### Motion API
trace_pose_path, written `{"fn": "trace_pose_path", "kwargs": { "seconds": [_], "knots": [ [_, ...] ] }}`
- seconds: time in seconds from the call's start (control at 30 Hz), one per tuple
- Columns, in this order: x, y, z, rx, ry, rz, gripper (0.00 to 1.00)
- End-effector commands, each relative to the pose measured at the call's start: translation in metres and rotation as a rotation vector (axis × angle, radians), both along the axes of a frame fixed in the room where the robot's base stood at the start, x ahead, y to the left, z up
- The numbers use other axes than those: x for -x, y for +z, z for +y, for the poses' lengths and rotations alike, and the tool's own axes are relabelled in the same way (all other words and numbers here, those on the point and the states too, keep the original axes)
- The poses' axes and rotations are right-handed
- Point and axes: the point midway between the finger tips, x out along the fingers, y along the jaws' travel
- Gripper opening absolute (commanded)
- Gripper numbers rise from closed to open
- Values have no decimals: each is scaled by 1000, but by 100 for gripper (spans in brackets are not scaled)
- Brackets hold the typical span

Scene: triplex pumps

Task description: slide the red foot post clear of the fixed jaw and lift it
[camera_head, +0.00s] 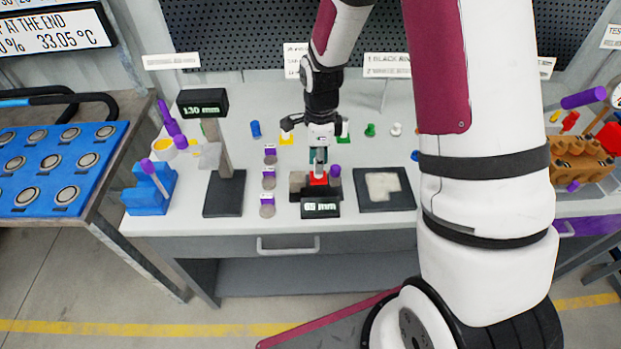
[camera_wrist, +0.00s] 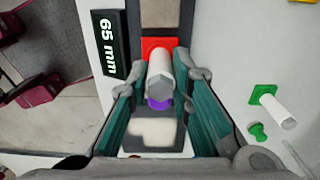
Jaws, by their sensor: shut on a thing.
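The red foot post has a square red foot (camera_head: 318,179) and a pale upright stem. In the wrist view its red foot (camera_wrist: 156,44) shows beyond the stem (camera_wrist: 160,68), which stands between my fingers. My gripper (camera_head: 318,157) is above the fixture and shut on the stem; the fingers also show in the wrist view (camera_wrist: 162,92). The dark fixture (camera_head: 298,193) holds a grey-brown block, apparently the fixed jaw (camera_head: 298,180), left of the red foot. A purple knob (camera_head: 334,171) is on the right.
The "65 mm" display (camera_head: 321,207) stands in front of the fixture. A dark tray with a pale insert (camera_head: 384,188) is to the right, a gauge stand (camera_head: 225,185) to the left. Green (camera_wrist: 264,94) and yellow (camera_head: 286,138) foot posts stand behind. Small purple-topped discs (camera_head: 268,180) line the left.

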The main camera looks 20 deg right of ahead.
Motion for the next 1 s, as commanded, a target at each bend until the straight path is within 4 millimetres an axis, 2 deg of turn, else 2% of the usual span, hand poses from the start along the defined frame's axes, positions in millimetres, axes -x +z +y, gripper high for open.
{"fn": "trace_pose_path", "kwargs": {
  "seconds": [0.7,1.0],
  "knots": [
    [0,34,0,1,0,-2,0],
    [0,40,0,-1,0,-1,0]
  ]
}}
